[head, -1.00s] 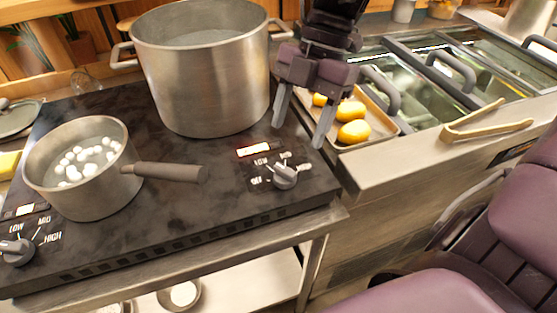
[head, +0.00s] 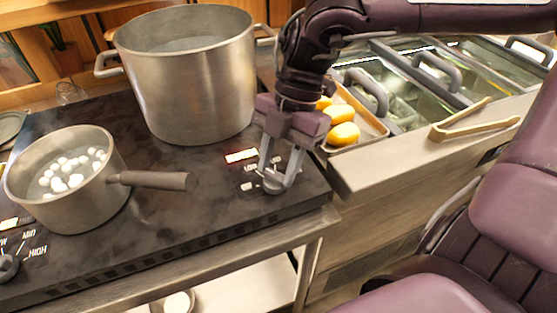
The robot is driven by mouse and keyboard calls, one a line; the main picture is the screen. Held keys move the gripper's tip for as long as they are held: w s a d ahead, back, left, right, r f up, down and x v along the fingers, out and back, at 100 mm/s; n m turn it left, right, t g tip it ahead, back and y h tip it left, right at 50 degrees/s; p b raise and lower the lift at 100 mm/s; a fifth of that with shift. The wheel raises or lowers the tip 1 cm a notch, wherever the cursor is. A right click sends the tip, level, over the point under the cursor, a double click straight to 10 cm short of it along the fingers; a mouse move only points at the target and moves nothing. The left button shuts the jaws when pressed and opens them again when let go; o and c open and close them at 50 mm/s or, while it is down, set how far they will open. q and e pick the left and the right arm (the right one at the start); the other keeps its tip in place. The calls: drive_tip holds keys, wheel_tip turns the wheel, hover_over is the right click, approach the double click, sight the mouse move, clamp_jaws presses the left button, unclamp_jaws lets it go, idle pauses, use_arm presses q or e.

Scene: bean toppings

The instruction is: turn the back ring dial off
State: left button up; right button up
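The dark cooktop has a metal dial (head: 272,184) on its right side, near the front edge, with printed labels and a lit red indicator (head: 241,156) behind it. My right gripper (head: 275,181) points down at this dial. Its fingers stand on either side of it, drawn in and apparently touching it. The fingers hide much of the dial and its labels, so I cannot read its setting. A second dial (head: 8,267) shows at the left edge, partly cut off. My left gripper is not in view.
A large pot (head: 190,85) stands at the back of the cooktop. A small saucepan (head: 75,205) with white balls stands at the left, its handle (head: 155,180) pointing right. A tray of yellow items (head: 342,134) and wooden tongs (head: 472,122) lie on the right counter.

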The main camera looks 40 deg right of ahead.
drive_tip(key=c, duration=0.4)
drive_tip(key=n+p, duration=0.1)
drive_tip(key=n, duration=0.1)
drive_tip(key=shift+w+r+n+g+h, duration=0.1)
drive_tip(key=shift+n+g+h, duration=0.2)
drive_tip(key=shift+g, duration=0.1)
drive_tip(key=n, duration=0.2)
drive_tip(key=n+g+h+p, duration=0.1)
drive_tip(key=n, duration=0.1)
drive_tip(key=shift+w+a, duration=0.15)
use_arm(q)
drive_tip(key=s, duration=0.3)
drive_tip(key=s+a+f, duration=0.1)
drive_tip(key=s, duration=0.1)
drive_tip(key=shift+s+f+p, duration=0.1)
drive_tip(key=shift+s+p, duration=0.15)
drive_tip(key=shift+p, duration=0.1)
use_arm(e)
drive_tip(key=shift+n, duration=0.4)
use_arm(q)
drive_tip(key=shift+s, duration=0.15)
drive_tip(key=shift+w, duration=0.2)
use_arm(e)
drive_tip(key=o, duration=1)
drive_tip(key=shift+g, duration=0.3)
